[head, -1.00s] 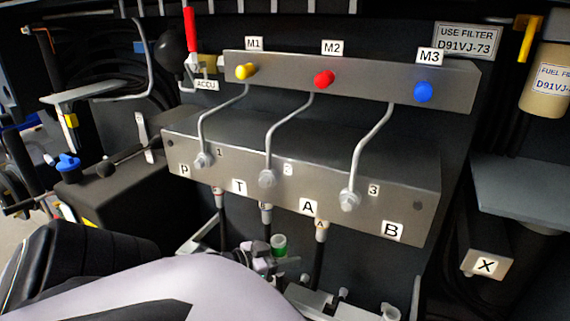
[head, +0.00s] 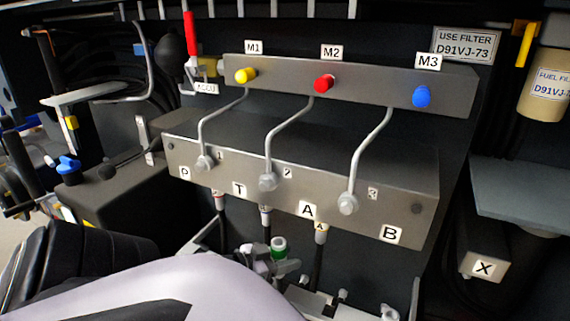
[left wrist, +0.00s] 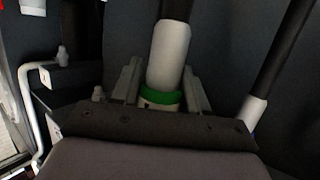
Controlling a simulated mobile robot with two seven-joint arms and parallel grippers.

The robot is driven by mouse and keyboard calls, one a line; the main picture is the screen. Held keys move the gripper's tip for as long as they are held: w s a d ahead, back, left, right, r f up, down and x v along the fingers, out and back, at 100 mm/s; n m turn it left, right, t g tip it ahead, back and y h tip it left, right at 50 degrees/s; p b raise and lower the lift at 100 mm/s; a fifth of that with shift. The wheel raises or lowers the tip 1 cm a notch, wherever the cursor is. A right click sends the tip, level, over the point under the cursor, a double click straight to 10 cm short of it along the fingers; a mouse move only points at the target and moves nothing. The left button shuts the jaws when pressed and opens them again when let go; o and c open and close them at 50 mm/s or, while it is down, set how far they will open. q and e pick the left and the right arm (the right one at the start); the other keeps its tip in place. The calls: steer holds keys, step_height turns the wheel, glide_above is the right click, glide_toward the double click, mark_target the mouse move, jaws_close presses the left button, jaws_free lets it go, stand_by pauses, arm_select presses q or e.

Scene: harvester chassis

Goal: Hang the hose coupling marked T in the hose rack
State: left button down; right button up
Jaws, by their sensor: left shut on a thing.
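My left gripper (head: 264,260) is low in the middle of the head view, below the valve block. It is shut on a hose coupling (head: 279,247) with a green end. In the left wrist view the coupling (left wrist: 168,55) is pale grey with a green band (left wrist: 160,97) between the fingers, and a black hose runs up from it. I cannot read a mark on it. A grey metal bracket (head: 322,300) with upright pegs, perhaps the hose rack, is partly visible at the bottom edge. My right gripper is not in view.
The steel valve block (head: 300,195) bears labels P, T, A and B. Several hoses with pale ends hang beneath it, close to the gripper. A box marked X (head: 486,265) and a grey shelf (head: 520,190) stand at the right.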

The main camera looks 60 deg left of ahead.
arm_select(q)
steer(key=shift+r, duration=0.15)
steer(key=shift+f, duration=0.2)
steer(key=shift+f, duration=0.35)
steer(key=shift+p, duration=0.6)
stand_by(0.8)
stand_by(0.3)
steer(key=shift+f+b, duration=1.7)
steer(key=shift+f, duration=0.7)
steer(key=shift+p, duration=0.5)
steer(key=shift+f, duration=0.1)
